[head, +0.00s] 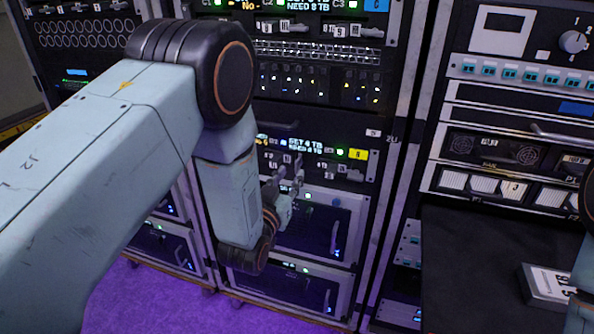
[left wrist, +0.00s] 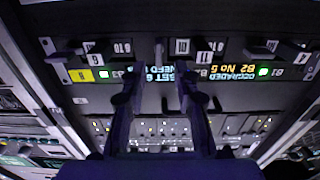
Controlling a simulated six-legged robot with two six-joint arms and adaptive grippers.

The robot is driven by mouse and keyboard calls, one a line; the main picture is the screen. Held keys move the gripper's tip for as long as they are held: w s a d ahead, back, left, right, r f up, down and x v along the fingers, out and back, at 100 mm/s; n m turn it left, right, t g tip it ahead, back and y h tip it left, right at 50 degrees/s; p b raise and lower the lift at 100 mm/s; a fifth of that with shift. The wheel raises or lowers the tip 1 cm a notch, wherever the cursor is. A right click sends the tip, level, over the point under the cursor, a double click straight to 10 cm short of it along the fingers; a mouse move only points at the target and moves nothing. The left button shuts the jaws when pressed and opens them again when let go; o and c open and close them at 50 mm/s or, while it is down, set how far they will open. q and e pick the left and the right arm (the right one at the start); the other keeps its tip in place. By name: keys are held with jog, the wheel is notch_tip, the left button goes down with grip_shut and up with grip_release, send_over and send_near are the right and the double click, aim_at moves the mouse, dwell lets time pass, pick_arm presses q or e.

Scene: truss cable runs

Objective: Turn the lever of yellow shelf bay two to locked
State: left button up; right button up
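The yellow shelf (head: 378,166) is a dark rack panel with a yellow tag (head: 357,154), lit text and small numbered labels. In the left wrist view the panel is upside down, with its yellow tag (left wrist: 81,75) at left and B1 and B2 text at right. A dark lever (left wrist: 159,52) stands upright in the picture near the middle; I take it as bay two's. Others lie sideways, at left (left wrist: 60,57) and right (left wrist: 260,50). My left gripper (head: 292,178) is at the panel, its fingers (left wrist: 157,78) apart, the middle lever just beyond the gap. Contact is unclear.
A similar shelf with a blue tag (head: 376,5) is above, with a cable panel (head: 318,85) between. Drawers with handles (head: 318,220) are below. At right stand another rack (head: 505,150) and a dark worktop (head: 470,270) with a labelled box (head: 548,284).

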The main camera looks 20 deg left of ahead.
aim_at(296, 167)
pick_arm(q)
jog(key=w, duration=0.3)
jog(key=shift+w+d+f+b, duration=0.15)
jog(key=shift+w+f+b, duration=0.05)
jog(key=shift+w+b, duration=0.2)
jog(key=shift+w+r, duration=0.1)
jog(key=shift+w, duration=0.15)
jog(key=shift+w, duration=0.1)
grip_shut()
